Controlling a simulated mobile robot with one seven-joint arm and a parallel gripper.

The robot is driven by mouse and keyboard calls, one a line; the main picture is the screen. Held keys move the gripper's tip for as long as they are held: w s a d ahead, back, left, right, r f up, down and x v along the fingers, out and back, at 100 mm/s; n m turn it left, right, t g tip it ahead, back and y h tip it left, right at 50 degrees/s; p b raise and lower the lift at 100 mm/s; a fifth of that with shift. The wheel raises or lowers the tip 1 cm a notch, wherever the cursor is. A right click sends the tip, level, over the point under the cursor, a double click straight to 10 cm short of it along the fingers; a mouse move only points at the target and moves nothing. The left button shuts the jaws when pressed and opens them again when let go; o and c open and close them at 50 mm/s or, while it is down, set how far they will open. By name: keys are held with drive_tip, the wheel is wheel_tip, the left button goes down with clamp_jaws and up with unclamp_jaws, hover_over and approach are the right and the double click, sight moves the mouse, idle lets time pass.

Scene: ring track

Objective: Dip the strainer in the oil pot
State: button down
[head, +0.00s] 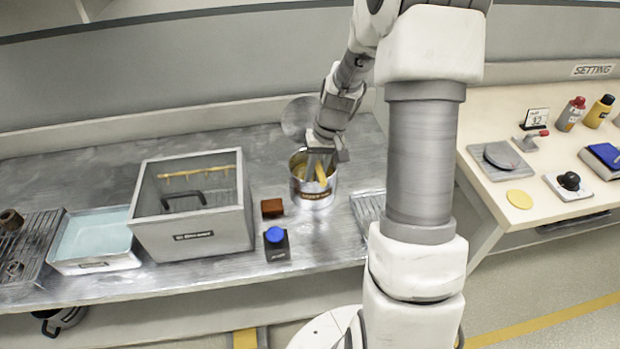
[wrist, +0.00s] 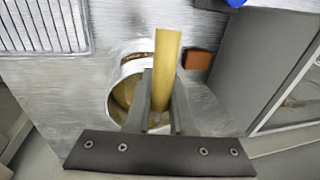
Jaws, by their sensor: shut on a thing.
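The oil pot (head: 313,194) is a silver metal pot with a brown label, upright on the metal counter. It also shows in the wrist view (wrist: 114,98), with yellowish contents partly visible. My gripper (head: 320,168) points down at the pot's mouth. In the wrist view its fingers (wrist: 162,105) are shut on a tan, rod-like handle (wrist: 167,55), which I take to be the strainer's. The handle stands over the pot's rim. The strainer's head is hidden, so I cannot tell how deep it sits.
A grey open bin (head: 192,233), a brown block (head: 272,208) and a blue-topped dark box (head: 277,244) stand left of the pot. A wire rack (head: 368,208) lies right of it. A grey disc (head: 298,113) is behind. A pale-blue tray (head: 95,236) sits farther left.

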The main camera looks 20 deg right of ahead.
drive_tip(key=f, duration=0.1)
drive_tip(key=s+f, duration=0.1)
drive_tip(key=f, duration=0.1)
drive_tip(key=shift+g, duration=0.3)
drive_tip(key=shift+w+d+r+p, duration=0.1)
drive_tip(key=shift+w+r+p, duration=0.15)
drive_tip(key=shift+r+p, duration=0.75)
drive_tip(key=shift+w+d+r+p, duration=0.1)
drive_tip(key=shift+w+r+p, duration=0.1)
drive_tip(key=shift+r+p, duration=0.75)
drive_tip(key=shift+w+a+r+p, duration=0.1)
drive_tip(key=shift+r+p, duration=0.85)
drive_tip(key=shift+r, duration=0.7)
drive_tip(key=shift+a+r+p, duration=0.1)
drive_tip(key=shift+r+p, duration=0.85)
drive_tip(key=shift+r, duration=0.65)
